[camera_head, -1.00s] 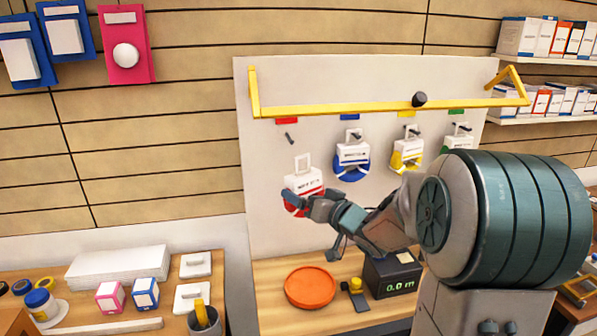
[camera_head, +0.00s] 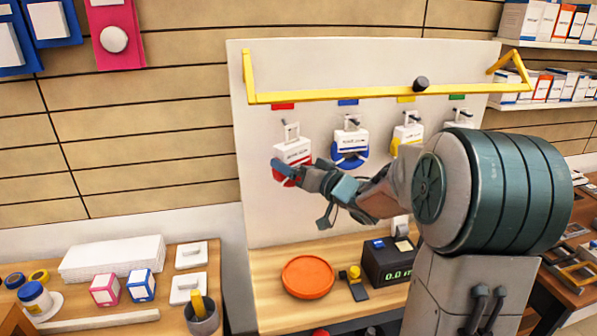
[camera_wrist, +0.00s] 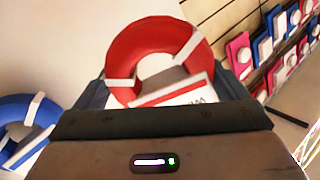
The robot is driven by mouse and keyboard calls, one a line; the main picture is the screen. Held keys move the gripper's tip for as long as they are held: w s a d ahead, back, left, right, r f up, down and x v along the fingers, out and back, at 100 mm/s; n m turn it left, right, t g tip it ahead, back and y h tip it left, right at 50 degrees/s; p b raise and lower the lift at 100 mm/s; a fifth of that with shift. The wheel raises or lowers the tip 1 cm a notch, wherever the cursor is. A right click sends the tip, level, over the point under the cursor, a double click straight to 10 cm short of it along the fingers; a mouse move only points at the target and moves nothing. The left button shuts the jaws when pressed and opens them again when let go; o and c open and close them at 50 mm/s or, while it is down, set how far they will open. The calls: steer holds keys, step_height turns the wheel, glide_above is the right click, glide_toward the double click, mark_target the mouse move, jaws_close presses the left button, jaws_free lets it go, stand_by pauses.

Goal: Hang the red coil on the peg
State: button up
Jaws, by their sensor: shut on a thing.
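The red coil (camera_head: 281,177) hangs below its white card (camera_head: 293,151), which has a square loop at the top. My gripper (camera_head: 292,172) is shut on the coil and holds it upright in front of the white board. The peg (camera_head: 286,124) under the red label (camera_head: 283,106) shows at the card's loop. I cannot tell whether the peg passes through the loop. In the wrist view the red coil (camera_wrist: 122,55) and part of its card lie just beyond my gripper; the peg is hidden there.
Blue (camera_head: 350,160) and yellow (camera_head: 396,150) coils hang on pegs to the right. A yellow bar (camera_head: 380,92) runs across above the pegs. An orange dish (camera_head: 307,277) and a dark box reading 0.0 (camera_head: 385,262) stand on the bench below.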

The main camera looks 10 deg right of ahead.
mark_target(297, 160)
steer(key=shift+w+f+b, duration=0.2)
steer(key=shift+w+b, duration=0.25)
steer(key=shift+w, duration=2.65)
steer(key=shift+w+f, duration=0.25)
steer(key=shift+w, duration=0.2)
steer(key=shift+f, duration=0.15)
steer(key=o, duration=0.8)
steer(key=shift+o, duration=0.2)
steer(key=shift+f, duration=0.1)
